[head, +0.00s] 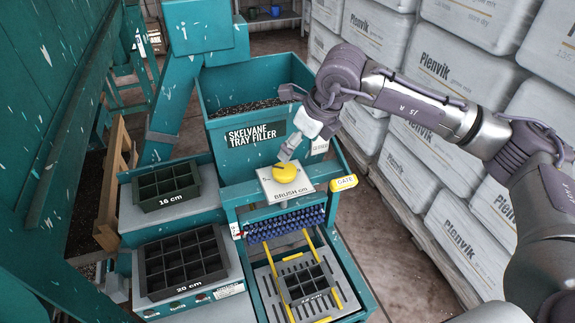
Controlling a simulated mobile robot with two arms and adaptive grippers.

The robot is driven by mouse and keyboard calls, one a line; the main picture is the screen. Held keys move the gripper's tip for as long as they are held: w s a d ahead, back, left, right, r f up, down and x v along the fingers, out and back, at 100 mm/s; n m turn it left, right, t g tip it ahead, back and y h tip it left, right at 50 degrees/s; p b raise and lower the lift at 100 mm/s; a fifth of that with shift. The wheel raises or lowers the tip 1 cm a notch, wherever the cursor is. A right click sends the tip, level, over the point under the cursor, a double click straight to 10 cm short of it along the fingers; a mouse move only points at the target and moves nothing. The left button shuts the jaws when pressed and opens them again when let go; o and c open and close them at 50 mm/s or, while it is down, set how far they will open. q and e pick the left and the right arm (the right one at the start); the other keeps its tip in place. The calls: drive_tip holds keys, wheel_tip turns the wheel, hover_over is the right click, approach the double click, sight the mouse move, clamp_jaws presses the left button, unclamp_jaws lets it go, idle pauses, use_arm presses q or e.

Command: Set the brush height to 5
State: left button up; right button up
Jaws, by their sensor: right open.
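A yellow round knob (285,174) sits on a pale plate (290,187) lettered "BRUSH cm", on top of the teal tray filler (258,142). Its scale and setting are too small to read. A blue brush roller (285,225) is mounted below the plate. My right gripper (288,152) comes in from the upper right and is open. Its fingertips are just above the knob's far edge; I cannot tell whether they touch it. My left gripper is not in view.
A yellow "GATE" tag (344,183) sits right of the knob. A small black tray (307,283) lies on the slotted bed below the brush. Black trays marked 16 cm (166,187) and 20 cm (182,264) stand at left. Stacked white bags (455,165) line the right side.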

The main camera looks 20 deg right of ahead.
sight(286, 170)
drive_tip(key=p+x, duration=0.3)
drive_tip(key=x, duration=0.6)
drive_tip(key=shift+w+f, duration=0.2)
drive_tip(key=shift+f, duration=0.1)
drive_tip(key=shift+w+a+f, duration=0.1)
drive_tip(key=shift+w+f, duration=0.1)
drive_tip(key=shift+f, duration=0.5)
